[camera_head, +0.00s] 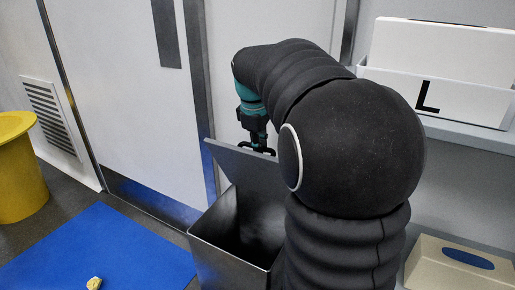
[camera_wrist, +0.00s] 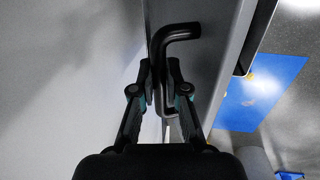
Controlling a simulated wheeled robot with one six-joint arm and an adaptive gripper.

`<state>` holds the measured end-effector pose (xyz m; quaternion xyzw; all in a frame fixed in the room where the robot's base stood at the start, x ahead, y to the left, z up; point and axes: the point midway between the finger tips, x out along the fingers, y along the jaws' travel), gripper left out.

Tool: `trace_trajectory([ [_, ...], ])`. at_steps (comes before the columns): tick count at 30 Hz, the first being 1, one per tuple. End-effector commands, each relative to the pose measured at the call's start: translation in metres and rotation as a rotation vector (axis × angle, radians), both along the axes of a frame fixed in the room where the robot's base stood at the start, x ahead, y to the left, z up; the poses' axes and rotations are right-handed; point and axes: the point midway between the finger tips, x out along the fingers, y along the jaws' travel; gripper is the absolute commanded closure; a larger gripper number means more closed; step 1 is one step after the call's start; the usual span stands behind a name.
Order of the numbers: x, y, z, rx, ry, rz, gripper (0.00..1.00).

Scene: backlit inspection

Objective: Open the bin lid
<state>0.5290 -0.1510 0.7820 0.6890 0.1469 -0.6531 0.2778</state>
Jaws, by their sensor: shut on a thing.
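The bin (camera_head: 222,262) is a dark grey metal box low in the middle of the head view, and its dark inside shows from above. Its grey lid (camera_head: 228,158) is raised and stands steeply tilted at the bin's far side. My gripper (camera_head: 258,148) is at the lid's upper edge. In the wrist view, the fingers of my gripper (camera_wrist: 159,72) are shut on a black bent handle (camera_wrist: 181,31). The lid's right part and part of the bin are hidden behind my arm in the head view.
A blue mat (camera_head: 110,250) lies on the floor at left with a small yellowish object (camera_head: 94,283) on it. A yellow stool-like object (camera_head: 18,165) stands far left. A white door (camera_head: 120,80) is behind. A shelf with a white box marked L (camera_head: 470,97) is at right.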

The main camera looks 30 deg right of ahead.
Motion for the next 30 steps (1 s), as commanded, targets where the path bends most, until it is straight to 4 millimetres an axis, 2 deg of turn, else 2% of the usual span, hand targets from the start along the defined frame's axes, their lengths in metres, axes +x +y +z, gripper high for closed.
trace_trajectory([
  [11,0.003,0.002,0.006,0.003,-0.018,0.002,1.00],
  [12,0.004,0.002,0.006,0.002,-0.019,0.002,0.79],
  [14,0.004,0.002,0.006,0.002,-0.019,0.002,0.64],
  [15,0.003,0.001,0.006,0.001,-0.018,0.001,0.61],
  [25,0.001,-0.001,0.007,0.001,-0.012,-0.004,0.61],
  [30,-0.001,0.002,0.025,0.001,-0.013,-0.002,0.61],
])
